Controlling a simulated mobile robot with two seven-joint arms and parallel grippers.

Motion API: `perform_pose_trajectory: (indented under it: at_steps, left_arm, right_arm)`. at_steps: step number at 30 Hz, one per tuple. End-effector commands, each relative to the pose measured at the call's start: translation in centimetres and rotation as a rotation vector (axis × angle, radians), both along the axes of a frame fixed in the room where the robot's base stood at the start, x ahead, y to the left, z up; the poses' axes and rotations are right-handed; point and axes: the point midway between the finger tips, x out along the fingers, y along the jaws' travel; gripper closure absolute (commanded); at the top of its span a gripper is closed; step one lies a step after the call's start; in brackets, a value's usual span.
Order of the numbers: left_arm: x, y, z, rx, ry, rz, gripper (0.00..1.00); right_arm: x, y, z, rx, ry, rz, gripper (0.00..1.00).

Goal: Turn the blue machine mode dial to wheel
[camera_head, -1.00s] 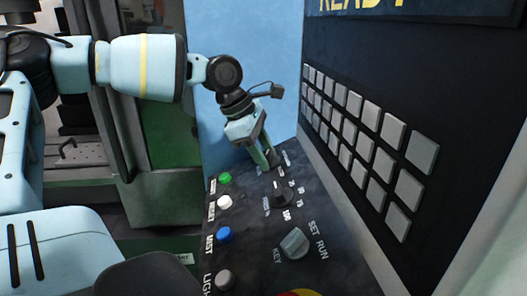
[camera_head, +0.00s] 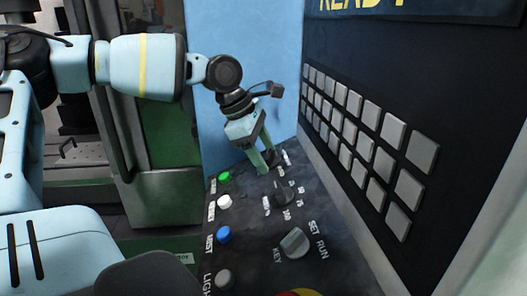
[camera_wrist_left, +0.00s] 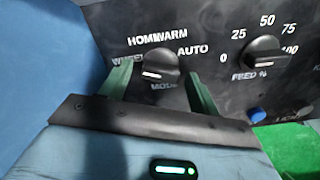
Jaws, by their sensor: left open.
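The mode dial (camera_wrist_left: 160,64) is a dark knob with a white mark on its panel, in the left wrist view. I see no blue on it. Labels around it read WHEEL at left, HOM and WARM above, AUTO at right and MODE below. Which label it points at is hard to tell. My left gripper (camera_wrist_left: 158,85) is open, its green fingers on either side of the dial; I cannot tell if they touch it. In the head view the left gripper (camera_head: 265,161) is at the panel's far end, and the dial (camera_head: 271,155) is partly hidden there. My right gripper is not in view.
The feed dial (camera_wrist_left: 265,52) is close to the right of the mode dial. In the head view, green (camera_head: 225,177), white (camera_head: 224,202) and blue (camera_head: 224,234) buttons line the panel's left side. A grey key switch (camera_head: 295,242) is nearer. A keypad wall (camera_head: 375,135) rises at right.

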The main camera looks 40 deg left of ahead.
Motion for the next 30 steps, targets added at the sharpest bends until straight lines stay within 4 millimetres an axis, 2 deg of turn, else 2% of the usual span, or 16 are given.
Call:
perform_pose_trajectory:
  at_steps: [16, 21, 30]
  left_arm:
    - [-2.3, 1.9, 6.3, -0.001, -0.003, 0.002, 0.38]
    - [-2.6, 2.1, 7.0, -0.001, 0.000, 0.001, 0.38]
    - [-2.6, 2.2, 7.0, 0.000, 0.000, 0.001, 0.38]
  right_arm:
    - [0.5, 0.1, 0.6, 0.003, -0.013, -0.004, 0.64]
    - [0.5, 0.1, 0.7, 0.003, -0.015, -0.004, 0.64]
    - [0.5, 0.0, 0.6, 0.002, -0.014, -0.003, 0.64]
